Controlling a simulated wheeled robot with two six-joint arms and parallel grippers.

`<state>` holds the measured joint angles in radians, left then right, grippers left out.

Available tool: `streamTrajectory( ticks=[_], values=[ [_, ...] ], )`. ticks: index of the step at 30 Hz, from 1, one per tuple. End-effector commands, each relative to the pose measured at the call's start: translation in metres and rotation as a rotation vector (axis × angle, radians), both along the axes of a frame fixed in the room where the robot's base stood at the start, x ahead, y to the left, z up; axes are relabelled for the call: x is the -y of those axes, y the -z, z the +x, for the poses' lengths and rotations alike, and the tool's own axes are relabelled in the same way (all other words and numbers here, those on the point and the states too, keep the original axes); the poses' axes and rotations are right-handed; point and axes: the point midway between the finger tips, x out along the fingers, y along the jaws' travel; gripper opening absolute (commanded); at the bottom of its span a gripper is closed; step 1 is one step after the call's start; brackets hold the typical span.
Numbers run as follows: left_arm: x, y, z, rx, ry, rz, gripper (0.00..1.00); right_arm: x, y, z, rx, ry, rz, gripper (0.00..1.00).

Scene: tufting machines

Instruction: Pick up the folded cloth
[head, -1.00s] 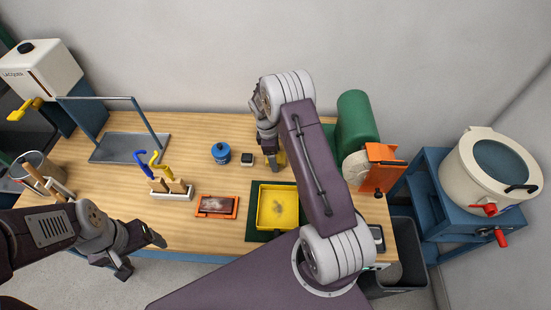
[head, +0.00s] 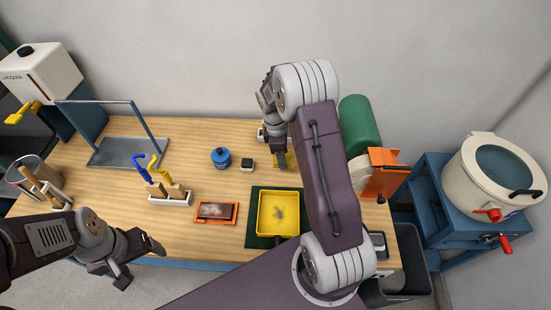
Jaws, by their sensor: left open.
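No cloth can be made out for certain. A small yellow patch (head: 290,160), perhaps the folded cloth, shows at the fingers of my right gripper (head: 280,155), mostly hidden by the gripper and arm. I cannot tell whether the gripper touches it. The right gripper points down over the back right of the wooden table; its jaw opening is not clear. My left gripper (head: 139,262) is open and empty at the table's front left edge, far from the yellow patch.
On the table (head: 110,198) are a yellow tray (head: 263,226) on a green mat, an orange-framed plate (head: 215,212), a blue pot (head: 221,157), a small dark-topped box (head: 247,164) and a tool rack (head: 170,200).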

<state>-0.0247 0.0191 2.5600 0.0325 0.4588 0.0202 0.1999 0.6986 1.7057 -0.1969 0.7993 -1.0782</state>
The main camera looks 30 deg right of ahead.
Motion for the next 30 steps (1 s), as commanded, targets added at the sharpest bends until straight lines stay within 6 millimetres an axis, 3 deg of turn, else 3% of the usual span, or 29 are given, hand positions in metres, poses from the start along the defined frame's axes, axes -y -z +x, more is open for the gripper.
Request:
streamTrajectory(
  ticks=[6,12,24,25,28,30],
  values=[
    [0.000,0.009,0.000,0.000,0.000,0.000,0.77,0.014,-0.027,-0.044,0.003,0.004,-0.001,0.07],
    [0.000,0.012,0.000,0.000,0.000,0.000,0.77,0.020,-0.042,-0.068,0.001,0.001,-0.001,0.07],
    [0.000,0.012,0.000,0.000,0.000,0.000,0.77,0.022,-0.047,-0.076,0.000,0.000,0.000,0.07],
    [0.000,0.012,0.000,0.000,0.000,0.000,0.77,0.022,-0.047,-0.076,0.000,0.000,0.000,0.46],
    [0.000,0.012,0.000,0.000,0.000,0.000,0.77,0.022,-0.047,-0.076,0.000,0.000,0.000,0.20],
    [0.000,0.012,0.000,0.000,0.000,0.000,0.77,0.022,-0.047,-0.076,0.000,0.003,0.000,0.19]
  ],
)
